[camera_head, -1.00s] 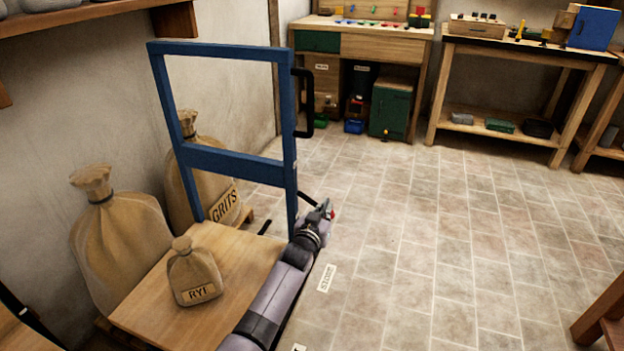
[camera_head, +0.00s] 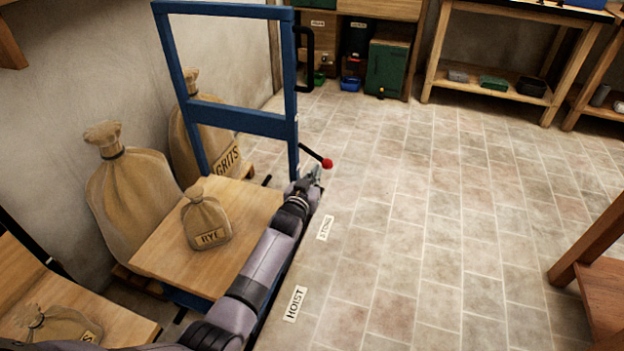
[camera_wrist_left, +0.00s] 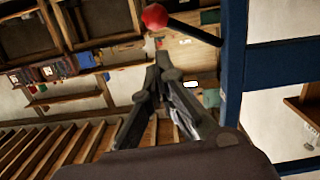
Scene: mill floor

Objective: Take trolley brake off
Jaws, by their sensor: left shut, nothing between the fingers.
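The trolley has a blue upright frame (camera_head: 240,119) and a wooden deck (camera_head: 248,203) with a small RYE sack (camera_head: 206,220) on it. The brake lever, black with a red ball knob (camera_head: 327,163), sticks out from the right post low down. In the left wrist view the red knob (camera_wrist_left: 154,16) and its black rod (camera_wrist_left: 195,32) show at the top, beyond the fingertips. My left gripper (camera_head: 315,172) is shut and empty, just below the knob in the head view. Whether it touches the lever I cannot tell. My right gripper is not in view.
Large sacks, one marked GRITS (camera_head: 212,140), stand against the wall left of the trolley. Floor labels STONE (camera_head: 325,228) and HOIST (camera_head: 295,303) lie to its right. The tiled floor on the right is clear up to a wooden stand (camera_head: 600,290) and the back benches.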

